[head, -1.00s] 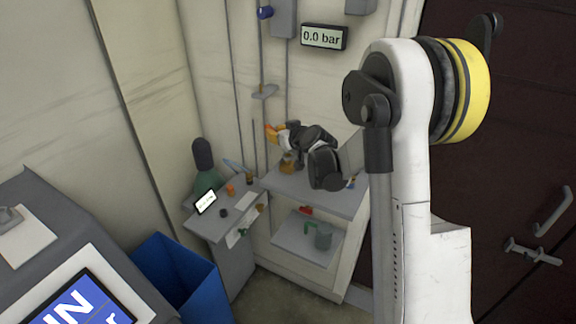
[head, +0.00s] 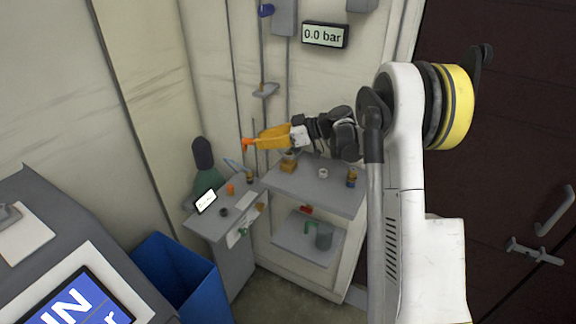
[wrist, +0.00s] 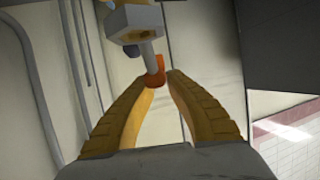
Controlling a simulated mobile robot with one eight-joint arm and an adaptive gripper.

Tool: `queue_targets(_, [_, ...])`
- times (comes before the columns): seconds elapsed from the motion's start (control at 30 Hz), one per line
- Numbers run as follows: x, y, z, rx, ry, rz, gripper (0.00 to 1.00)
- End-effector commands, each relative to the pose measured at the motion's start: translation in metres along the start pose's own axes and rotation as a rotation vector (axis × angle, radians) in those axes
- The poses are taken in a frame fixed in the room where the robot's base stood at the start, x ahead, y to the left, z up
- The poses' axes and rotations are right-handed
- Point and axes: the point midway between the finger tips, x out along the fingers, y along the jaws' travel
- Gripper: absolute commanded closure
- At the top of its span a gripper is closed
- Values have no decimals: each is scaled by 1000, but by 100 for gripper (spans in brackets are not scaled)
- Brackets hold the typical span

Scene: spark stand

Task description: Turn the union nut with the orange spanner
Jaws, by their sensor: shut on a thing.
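My gripper (head: 256,142) has yellow fingers and reaches left above the grey bench in the head view. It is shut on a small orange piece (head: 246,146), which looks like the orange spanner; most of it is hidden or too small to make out. In the wrist view the fingertips (wrist: 160,80) close around that orange piece (wrist: 155,72). A grey stem rises from it towards a brass-and-grey hexagonal piece (wrist: 136,18) at the top. I cannot tell whether this is the union nut or whether the spanner touches it.
The grey bench (head: 325,195) holds a brass fitting (head: 288,165), a white ring (head: 322,173) and a dark bottle-like item (head: 351,177). A side table (head: 205,222) carries small parts. A blue bin (head: 180,275) stands in front. The gauge (head: 325,36) reads 0.0 bar. Vertical pipes run along the wall.

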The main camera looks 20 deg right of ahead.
Motion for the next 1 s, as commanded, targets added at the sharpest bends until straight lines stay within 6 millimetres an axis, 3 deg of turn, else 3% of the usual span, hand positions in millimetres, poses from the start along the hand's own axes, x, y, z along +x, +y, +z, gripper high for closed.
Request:
queue_targets(0.1, [0,-13,2,-65,-4,-167,100])
queue_targets(0.2, [-1,-18,2,-81,-4,-211,100])
queue_targets(0.57, [0,-16,1,-70,-6,-185,100])
queue_targets(1.0, [-5,-16,-14,-69,-4,-184,100])
